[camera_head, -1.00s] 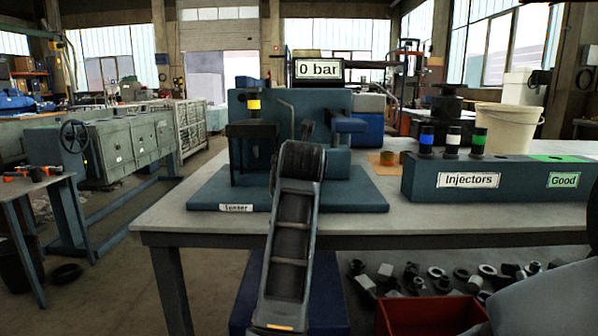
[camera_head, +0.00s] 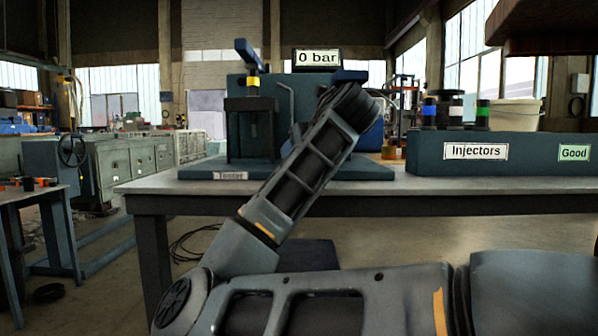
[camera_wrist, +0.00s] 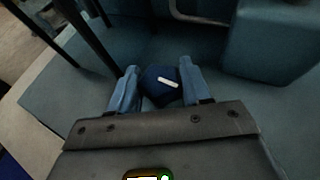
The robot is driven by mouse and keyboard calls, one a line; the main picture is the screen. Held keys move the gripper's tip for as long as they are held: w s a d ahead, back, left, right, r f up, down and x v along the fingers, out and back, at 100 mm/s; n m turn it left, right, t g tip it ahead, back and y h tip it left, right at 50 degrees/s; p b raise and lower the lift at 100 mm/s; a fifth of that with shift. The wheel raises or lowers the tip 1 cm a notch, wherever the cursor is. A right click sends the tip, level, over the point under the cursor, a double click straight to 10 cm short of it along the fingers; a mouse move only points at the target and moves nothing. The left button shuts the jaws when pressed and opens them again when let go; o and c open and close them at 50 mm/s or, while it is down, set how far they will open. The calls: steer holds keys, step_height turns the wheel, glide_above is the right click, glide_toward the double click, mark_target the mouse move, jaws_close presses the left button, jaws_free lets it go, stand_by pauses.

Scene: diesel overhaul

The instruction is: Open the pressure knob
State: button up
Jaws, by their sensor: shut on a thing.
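The tester (camera_head: 285,172) is a dark teal rig on the table, under a sign that reads 0 bar (camera_head: 317,58). In the wrist view the pressure knob (camera_wrist: 163,84), dark blue with a white mark, sits low at the rig. My gripper (camera_wrist: 157,77) has a finger on each side of the knob and is shut on it. The mark lies slightly tilted from level.
A yellow-banded injector (camera_head: 253,81) stands in the tester, with a blue handle (camera_head: 245,50) above it. The injector rack (camera_head: 510,155) stands to the right on the table (camera_head: 440,200). In the wrist view a bent pipe (camera_wrist: 205,18) and dark posts are close by.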

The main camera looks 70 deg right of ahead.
steer(key=shift+n+t+y+b, duration=0.4)
steer(key=shift+n+y+b, duration=0.25)
steer(key=shift+b, duration=0.35)
steer(key=o, duration=0.7)
steer(key=shift+r+p, duration=0.1)
steer(key=shift+p, duration=0.4)
steer(key=m+g+h+p, duration=0.1)
steer(key=p, duration=0.2)
steer(key=shift+r, duration=0.15)
steer(key=m+h+p, duration=0.1)
steer(key=p, duration=0.2)
steer(key=shift+g, duration=0.4)
steer(key=m+g+h+p, duration=0.2)
steer(key=m+p, duration=0.1)
steer(key=p, duration=0.7)
